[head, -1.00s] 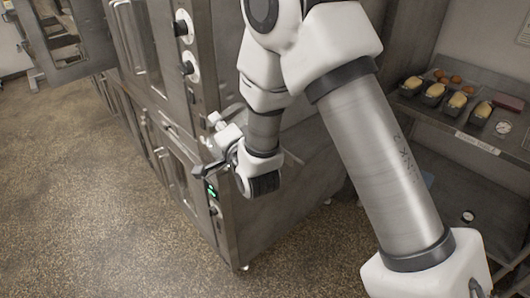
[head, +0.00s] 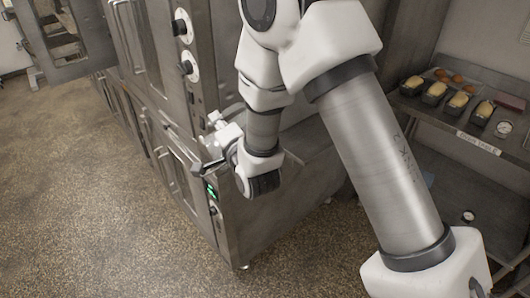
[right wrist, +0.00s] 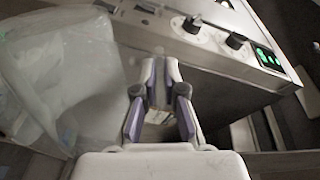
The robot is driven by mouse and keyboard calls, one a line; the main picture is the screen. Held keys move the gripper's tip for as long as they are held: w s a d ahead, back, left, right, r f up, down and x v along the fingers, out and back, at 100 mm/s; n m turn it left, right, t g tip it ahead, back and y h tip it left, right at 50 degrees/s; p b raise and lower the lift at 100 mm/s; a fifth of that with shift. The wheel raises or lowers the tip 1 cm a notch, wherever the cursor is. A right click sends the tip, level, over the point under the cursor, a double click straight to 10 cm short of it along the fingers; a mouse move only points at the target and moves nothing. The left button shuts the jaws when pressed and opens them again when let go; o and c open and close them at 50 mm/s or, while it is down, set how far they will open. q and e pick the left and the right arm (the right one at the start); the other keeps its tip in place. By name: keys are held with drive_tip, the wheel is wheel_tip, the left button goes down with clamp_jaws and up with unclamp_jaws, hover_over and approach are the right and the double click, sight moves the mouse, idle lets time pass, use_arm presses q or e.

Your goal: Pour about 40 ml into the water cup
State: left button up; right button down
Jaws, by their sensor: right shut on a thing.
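My right gripper (head: 207,166) is in front of the steel oven in the head view, at the end of my bent right arm. In the right wrist view its two fingers (right wrist: 160,70) are close together. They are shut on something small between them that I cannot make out. A large pale translucent thing (right wrist: 60,80) fills the left of that view; I cannot tell what it is or whether it touches the gripper. I can make out no water cup in either view. My left gripper is not in view.
The steel oven (head: 245,215) stands close to my right gripper. Its knobs (right wrist: 190,25) and lit green display (right wrist: 268,58) face the wrist camera. A steel shelf (head: 455,122) with several loaf tins (head: 434,93) is at the right. The floor (head: 90,200) at the left is clear.

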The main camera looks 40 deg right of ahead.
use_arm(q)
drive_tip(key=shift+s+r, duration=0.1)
use_arm(e)
drive_tip(key=shift+r, duration=0.2)
drive_tip(key=shift+s+r, duration=0.1)
drive_tip(key=shift+r, duration=0.1)
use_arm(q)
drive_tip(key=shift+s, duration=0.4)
use_arm(e)
drive_tip(key=shift+m, duration=0.3)
drive_tip(key=shift+a, duration=0.1)
drive_tip(key=shift+a, duration=0.3)
drive_tip(key=shift+w+a+f, duration=0.1)
drive_tip(key=shift+w+a, duration=0.15)
drive_tip(key=shift+a, duration=0.05)
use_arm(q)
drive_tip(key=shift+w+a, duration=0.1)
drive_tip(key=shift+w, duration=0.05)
